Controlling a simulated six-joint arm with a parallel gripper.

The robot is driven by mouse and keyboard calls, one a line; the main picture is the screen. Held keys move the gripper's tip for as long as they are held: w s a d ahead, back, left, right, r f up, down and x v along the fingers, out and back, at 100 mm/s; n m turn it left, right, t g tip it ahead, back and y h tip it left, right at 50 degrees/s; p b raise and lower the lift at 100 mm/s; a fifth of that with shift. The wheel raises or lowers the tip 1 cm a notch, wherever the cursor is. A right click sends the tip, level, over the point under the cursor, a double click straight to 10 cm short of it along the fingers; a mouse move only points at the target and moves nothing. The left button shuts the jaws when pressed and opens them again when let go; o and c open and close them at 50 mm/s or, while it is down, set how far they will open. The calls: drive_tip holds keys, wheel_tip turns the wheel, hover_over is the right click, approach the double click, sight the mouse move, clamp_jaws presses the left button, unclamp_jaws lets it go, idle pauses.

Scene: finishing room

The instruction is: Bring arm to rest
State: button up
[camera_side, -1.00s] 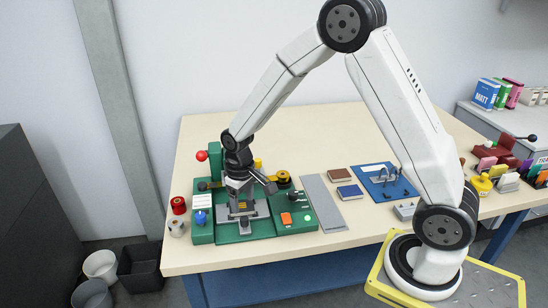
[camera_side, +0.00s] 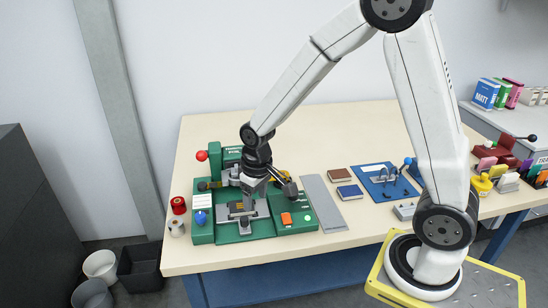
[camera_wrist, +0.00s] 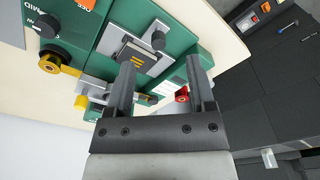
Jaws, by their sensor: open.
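My gripper (camera_side: 262,195) is above the green machine (camera_side: 232,236) at the left end of the table in the side view. In the wrist view my gripper (camera_wrist: 160,80) shows two dark fingers spread apart with nothing between them. Beyond the fingers lies a grey plate with a small dark and orange piece (camera_wrist: 136,52), on the green machine (camera_wrist: 185,48). The same piece shows small in the side view (camera_side: 240,207). The fingertips are partly hard to make out in the side view.
The machine carries a red ball knob (camera_side: 201,155), a blue knob (camera_side: 200,218) and an orange button (camera_side: 287,219).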

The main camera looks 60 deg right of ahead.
drive_tip(key=s+r+t, duration=0.1)
drive_tip(key=s+r, duration=0.1)
drive_tip(key=s, duration=0.7)
drive_tip(key=shift+s+a+t, duration=0.25)
drive_tip(key=shift+s+t, duration=0.1)
drive_tip(key=shift+t, duration=0.05)
